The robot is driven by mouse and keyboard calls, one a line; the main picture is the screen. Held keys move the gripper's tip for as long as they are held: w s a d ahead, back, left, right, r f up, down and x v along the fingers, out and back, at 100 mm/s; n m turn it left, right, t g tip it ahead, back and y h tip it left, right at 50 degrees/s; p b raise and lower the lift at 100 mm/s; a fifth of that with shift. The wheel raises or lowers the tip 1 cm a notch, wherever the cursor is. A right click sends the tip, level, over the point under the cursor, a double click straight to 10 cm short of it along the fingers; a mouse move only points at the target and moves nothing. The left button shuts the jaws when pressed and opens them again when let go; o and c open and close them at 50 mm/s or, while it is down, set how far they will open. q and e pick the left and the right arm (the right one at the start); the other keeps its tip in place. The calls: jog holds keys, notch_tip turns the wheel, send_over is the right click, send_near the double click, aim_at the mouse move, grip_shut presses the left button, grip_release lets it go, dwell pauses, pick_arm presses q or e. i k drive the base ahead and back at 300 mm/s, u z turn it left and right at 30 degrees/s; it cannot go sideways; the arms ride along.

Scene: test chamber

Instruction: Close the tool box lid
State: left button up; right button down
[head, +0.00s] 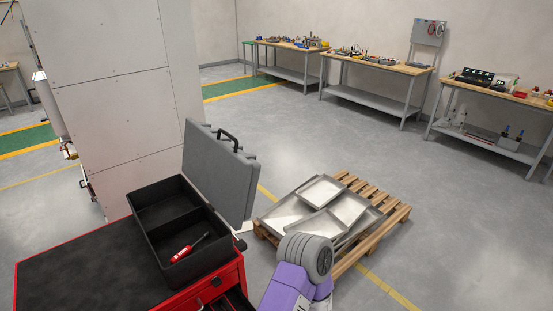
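The tool box (163,243) is a black open tray with two compartments on top of a red cabinet. Its grey lid (220,172) stands open, raised roughly upright along the box's right side, with a black handle (228,139) on its upper edge. A red tool with a dark shaft (188,249) lies in the nearer compartment; the farther compartment looks empty. A purple and grey link of one of my arms shows at the bottom, right of the cabinet and apart from the lid. Neither gripper can be seen.
The red cabinet (75,262) has a dark, bare top left of the box, and a drawer (232,300) seems partly open at its front. A wooden pallet (385,207) with metal trays stands on the floor to the right. A pale panelled block (110,90) rises behind.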

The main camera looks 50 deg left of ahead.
aim_at(227, 176)
jog(key=i, duration=2.85)
jog(key=u, duration=3.2)
